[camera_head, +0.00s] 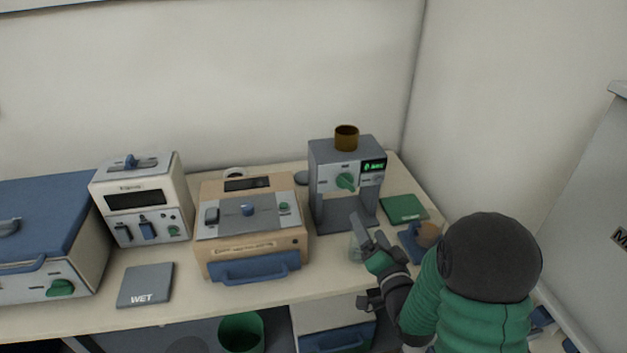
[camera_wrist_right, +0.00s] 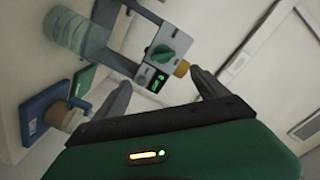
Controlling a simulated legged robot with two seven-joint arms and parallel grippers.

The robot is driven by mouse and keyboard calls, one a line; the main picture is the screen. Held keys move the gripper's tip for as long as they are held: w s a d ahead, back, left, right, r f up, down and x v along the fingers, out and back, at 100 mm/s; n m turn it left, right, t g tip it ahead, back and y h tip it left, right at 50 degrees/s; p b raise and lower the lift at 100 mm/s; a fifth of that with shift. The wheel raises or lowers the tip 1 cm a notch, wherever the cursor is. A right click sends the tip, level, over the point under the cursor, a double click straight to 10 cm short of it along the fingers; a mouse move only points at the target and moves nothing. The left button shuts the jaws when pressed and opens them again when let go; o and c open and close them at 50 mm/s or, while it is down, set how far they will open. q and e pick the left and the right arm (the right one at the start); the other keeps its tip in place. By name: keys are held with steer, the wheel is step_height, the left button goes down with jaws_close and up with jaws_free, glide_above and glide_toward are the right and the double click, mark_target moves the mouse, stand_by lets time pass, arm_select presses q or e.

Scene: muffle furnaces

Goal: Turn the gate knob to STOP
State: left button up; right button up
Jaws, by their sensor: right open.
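A grey machine (camera_head: 334,152) stands at the back right of the bench. A green knob (camera_head: 345,181) sits on its pale front panel, beside a small lit green display (camera_head: 373,166). The knob also shows in the right wrist view (camera_wrist_right: 160,54); its small labels are too blurred to read. My right gripper (camera_head: 359,262) is open, in front of and below the machine, apart from the knob. In the right wrist view its two fingers (camera_wrist_right: 160,82) are spread with nothing gripped between them. My left gripper is out of view.
A clear beaker (camera_wrist_right: 78,35) stands near my right gripper. A brown cup (camera_head: 346,138) sits on top of the machine. A green pad (camera_head: 404,208) and a blue stand (camera_head: 411,246) lie to the right. A tan box (camera_head: 205,250) stands left of the machine.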

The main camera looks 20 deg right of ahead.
glide_toward(349, 186)
steer(key=p+x, duration=0.1)
steer(key=x, duration=0.7)
steer(key=shift+w+d, duration=0.2)
steer(key=shift+w, duration=0.05)
steer(key=shift+w+a, duration=0.1)
steer(key=shift+w, duration=0.3)
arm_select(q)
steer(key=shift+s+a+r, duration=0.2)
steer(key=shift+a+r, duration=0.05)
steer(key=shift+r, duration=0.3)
arm_select(e)
steer(key=shift+a, duration=0.1)
steer(key=c, duration=1.4)
